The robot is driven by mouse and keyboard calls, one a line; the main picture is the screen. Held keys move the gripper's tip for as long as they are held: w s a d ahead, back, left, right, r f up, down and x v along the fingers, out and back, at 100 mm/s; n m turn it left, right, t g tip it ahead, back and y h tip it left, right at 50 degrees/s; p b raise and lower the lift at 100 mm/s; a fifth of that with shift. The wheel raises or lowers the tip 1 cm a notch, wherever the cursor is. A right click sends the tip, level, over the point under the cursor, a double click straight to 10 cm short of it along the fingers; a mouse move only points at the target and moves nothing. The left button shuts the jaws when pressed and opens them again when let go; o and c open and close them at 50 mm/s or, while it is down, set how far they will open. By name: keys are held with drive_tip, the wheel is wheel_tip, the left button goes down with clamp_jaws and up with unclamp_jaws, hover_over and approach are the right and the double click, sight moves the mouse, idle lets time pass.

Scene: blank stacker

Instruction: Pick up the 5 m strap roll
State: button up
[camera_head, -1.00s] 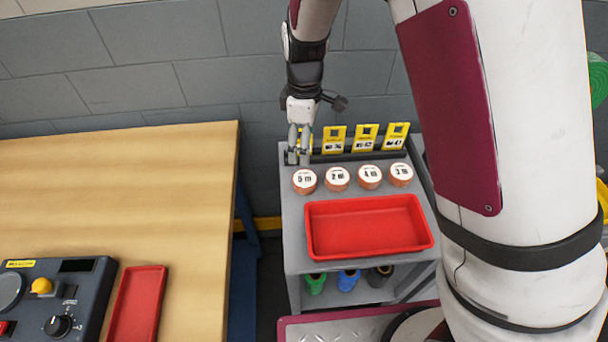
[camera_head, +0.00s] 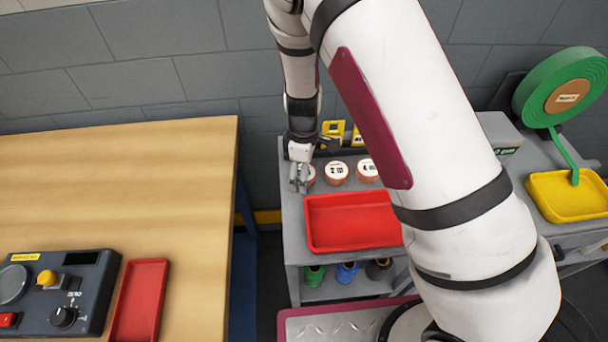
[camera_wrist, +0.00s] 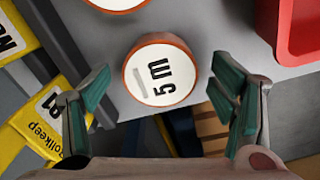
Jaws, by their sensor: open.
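The 5 m strap roll (camera_wrist: 157,72) is a short round roll with a brown side and a white top marked "5 m". It lies on the grey cart top (camera_wrist: 205,20), near its edge, in the wrist view. My gripper (camera_wrist: 165,105) is open, with a green-padded finger on either side below the roll in the picture; nothing is held.
The 2 m roll (camera_head: 336,172) and another roll (camera_head: 367,170) stand to the right. A red tray (camera_head: 352,222) lies in front. A wooden table (camera_head: 120,190) is to the left. My arm hides the cart's right side.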

drive_tip(key=shift+f, duration=0.25)
drive_tip(key=c, duration=1.3)
drive_tip(key=shift+r, duration=0.1)
